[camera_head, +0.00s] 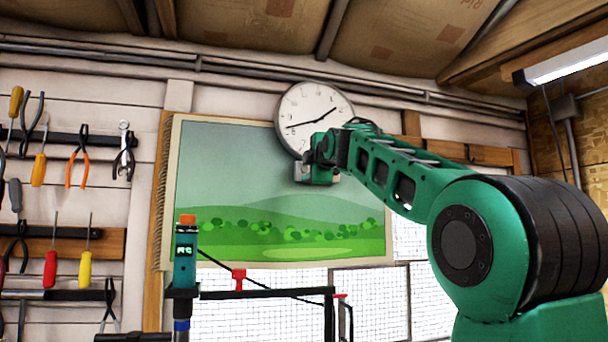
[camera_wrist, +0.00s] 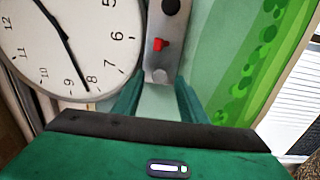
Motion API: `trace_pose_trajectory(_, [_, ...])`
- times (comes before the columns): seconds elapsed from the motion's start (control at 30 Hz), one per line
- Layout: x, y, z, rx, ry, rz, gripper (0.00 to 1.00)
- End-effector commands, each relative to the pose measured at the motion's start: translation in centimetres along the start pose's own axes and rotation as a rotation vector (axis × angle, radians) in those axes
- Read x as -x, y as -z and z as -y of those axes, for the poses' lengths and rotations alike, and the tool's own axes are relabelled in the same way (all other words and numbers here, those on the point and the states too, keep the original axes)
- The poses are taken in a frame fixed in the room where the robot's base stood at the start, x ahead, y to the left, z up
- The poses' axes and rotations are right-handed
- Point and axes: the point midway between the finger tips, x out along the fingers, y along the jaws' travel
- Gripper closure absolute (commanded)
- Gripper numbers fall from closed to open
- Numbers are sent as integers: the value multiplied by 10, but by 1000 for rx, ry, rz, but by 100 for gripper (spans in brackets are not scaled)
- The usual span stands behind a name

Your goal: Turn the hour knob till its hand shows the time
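A round white clock (camera_head: 305,112) hangs on the wall. Its longer hand points between 8 and 9, and its shorter hand points near 2. In the wrist view the clock face (camera_wrist: 60,60) fills the left side. Beside it is a grey metal plate (camera_wrist: 160,62) with a red knob (camera_wrist: 161,44) and a black knob (camera_wrist: 171,6). I cannot tell which is the hour knob. My gripper (camera_wrist: 158,100) is open and empty, its green fingers apart and short of the red knob. In the head view my gripper (camera_head: 318,175) is at the clock's lower edge and hides the knobs.
A green landscape picture (camera_head: 250,215) hangs behind and below the clock. Pliers and screwdrivers hang on racks (camera_head: 60,240) at the left. A green device with an orange top (camera_head: 185,250) stands on a black frame in front. A pipe (camera_head: 220,68) runs along the wall above.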

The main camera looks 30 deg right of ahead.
Motion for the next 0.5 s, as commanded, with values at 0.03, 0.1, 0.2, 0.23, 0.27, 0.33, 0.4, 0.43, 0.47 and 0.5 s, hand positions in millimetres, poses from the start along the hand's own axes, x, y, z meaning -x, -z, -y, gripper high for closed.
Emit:
trace_pose_trajectory(0.03, [-4, 0, 0, 0, 0, 0, 62])
trace_pose_trajectory(0.1, [-7, 0, 0, 0, 0, 0, 62])
trace_pose_trajectory(0.2, [-9, 0, 0, 0, 0, 0, 62])
trace_pose_trajectory(0.23, [-9, 0, 0, 0, 0, 0, 62])
trace_pose_trajectory(0.27, [-9, 0, 0, 0, 0, 0, 62])
trace_pose_trajectory(0.33, [-9, 0, 0, -1, 0, 0, 62])
trace_pose_trajectory(0.4, [-9, 0, 0, -1, 0, 0, 62])
trace_pose_trajectory(0.43, [-9, 0, 0, -1, 0, 0, 62])
trace_pose_trajectory(0.47, [-9, 0, 0, -1, 0, 0, 69])
trace_pose_trajectory(0.5, [-9, 0, 0, -1, 0, 0, 78])
